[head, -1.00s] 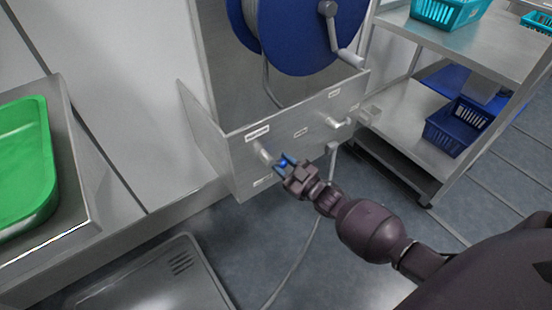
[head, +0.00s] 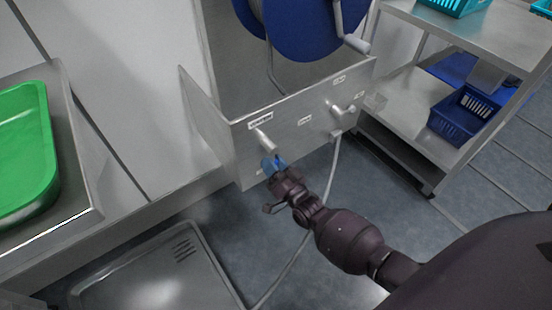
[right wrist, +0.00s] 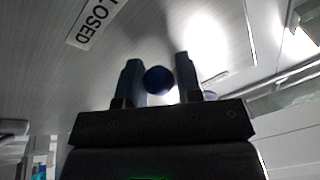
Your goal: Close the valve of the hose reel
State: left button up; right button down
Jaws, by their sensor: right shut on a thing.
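The hose reel (head: 300,28) has a blue drum and stands behind a grey metal panel (head: 318,112) with small labels. A pale valve fitting (head: 264,140) sticks out of the panel's left part, below a label. My right gripper (head: 272,163) is at the end of this fitting, with blue showing at its fingertips. In the right wrist view its two fingers (right wrist: 158,85) stand either side of a round dark blue handle end (right wrist: 158,79), shut on it. A label reading "CLOSED" (right wrist: 97,22) lies beyond the left finger. My left gripper is not in view.
A second pale fitting (head: 342,108) is on the panel's right part, with a hose (head: 318,205) running down to the floor. A metal shelf (head: 405,115) with blue baskets (head: 463,115) stands right. A green tray (head: 25,150) lies left; a steel basin (head: 160,280) is below.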

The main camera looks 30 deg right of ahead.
jog(key=shift+w+r+m+h, duration=0.25)
jog(key=shift+r+m+h, duration=0.15)
jog(key=shift+r+m, duration=0.3)
jog(key=shift+f, duration=0.1)
jog(key=c, duration=0.8)
grip_release()
jog(key=shift+s+d, duration=0.1)
jog(key=shift+s+f, duration=0.15)
jog(key=shift+f, duration=0.2)
jog(key=shift+s+f, duration=0.1)
jog(key=shift+s, duration=0.05)
jog(key=shift+p+v, duration=0.4)
jog(key=shift+v, duration=3.1)
